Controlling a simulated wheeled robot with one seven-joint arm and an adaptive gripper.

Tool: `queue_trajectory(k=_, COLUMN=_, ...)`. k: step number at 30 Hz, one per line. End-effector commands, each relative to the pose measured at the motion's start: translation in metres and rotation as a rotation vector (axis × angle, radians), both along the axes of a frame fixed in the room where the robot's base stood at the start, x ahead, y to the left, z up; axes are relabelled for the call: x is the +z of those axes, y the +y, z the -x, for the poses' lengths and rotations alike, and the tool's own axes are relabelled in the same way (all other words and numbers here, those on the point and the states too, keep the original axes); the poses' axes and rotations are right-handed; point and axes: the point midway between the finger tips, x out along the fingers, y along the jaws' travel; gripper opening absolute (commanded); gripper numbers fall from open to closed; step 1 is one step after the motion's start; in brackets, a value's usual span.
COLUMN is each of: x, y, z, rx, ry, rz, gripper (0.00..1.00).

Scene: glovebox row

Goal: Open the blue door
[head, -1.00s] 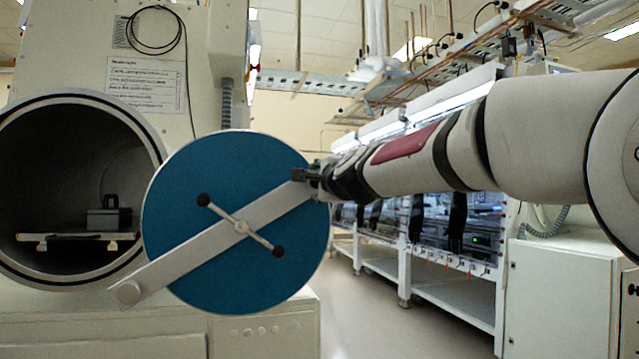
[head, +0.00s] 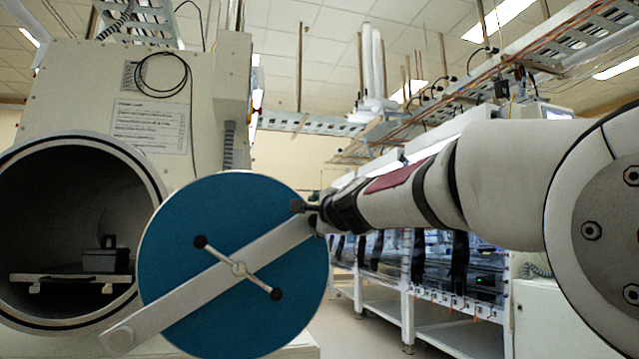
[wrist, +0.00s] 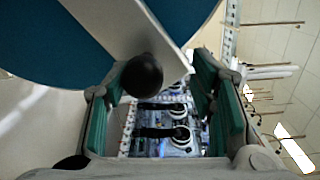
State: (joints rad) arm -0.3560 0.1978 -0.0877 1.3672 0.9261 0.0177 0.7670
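The round blue door (head: 190,225) stands swung out to the right of the chamber's round opening (head: 75,190), which is uncovered over most of its width. A pale flat bar (head: 170,300) crosses the door's face, with a thin handle with black ball ends (head: 276,294) at its middle. My gripper (head: 308,208) is at the bar's upper right end, by the door's right edge. In the wrist view, its green-padded fingers (wrist: 165,110) are wide apart. The bar end (wrist: 165,40) and a black ball (wrist: 142,76) show above the gap; I cannot tell whether they touch a finger.
A dark box (head: 105,261) sits on a shelf (head: 60,277) inside the chamber. A row of gloveboxes (head: 440,265) runs back on the right behind my arm. Clear floor (head: 345,335) shows between the door and that row.

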Motion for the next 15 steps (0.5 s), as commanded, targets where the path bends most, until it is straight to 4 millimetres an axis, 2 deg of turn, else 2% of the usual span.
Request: queue_trajectory(k=15, x=0.026, y=-0.002, z=0.000, rx=-0.004, ry=-0.008, rz=-0.001, gripper=0.47)
